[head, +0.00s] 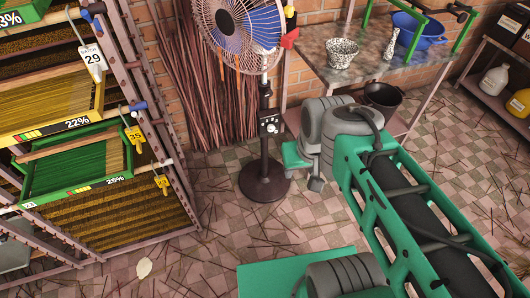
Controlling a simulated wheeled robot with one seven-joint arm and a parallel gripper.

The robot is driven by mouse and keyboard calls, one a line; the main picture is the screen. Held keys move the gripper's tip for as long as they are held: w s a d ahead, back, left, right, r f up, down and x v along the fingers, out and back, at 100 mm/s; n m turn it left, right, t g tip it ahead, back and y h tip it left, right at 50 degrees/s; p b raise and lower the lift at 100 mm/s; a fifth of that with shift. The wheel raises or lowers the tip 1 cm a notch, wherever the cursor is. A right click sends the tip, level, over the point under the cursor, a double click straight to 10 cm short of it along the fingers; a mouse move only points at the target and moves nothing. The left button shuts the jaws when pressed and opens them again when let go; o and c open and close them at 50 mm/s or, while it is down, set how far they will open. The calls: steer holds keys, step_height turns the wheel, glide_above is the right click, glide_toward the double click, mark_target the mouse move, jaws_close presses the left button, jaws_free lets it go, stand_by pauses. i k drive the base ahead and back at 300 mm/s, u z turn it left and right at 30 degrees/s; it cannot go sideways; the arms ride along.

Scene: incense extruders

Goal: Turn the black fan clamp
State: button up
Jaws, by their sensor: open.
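A metal table (366,72) with a speckled bowl (341,53) and a blue basin (419,29) stands behind my arm. A rack (139,75) with incense trays fills the left. Bundled sticks (215,90) lean on the brick wall.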

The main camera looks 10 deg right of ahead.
mark_target(267, 93)
steer(key=u, duration=0.05)
steer(key=k, duration=0.6)
steer(key=u, duration=0.45)
steer(key=i, duration=1.1)
steer(key=u, duration=0.45)
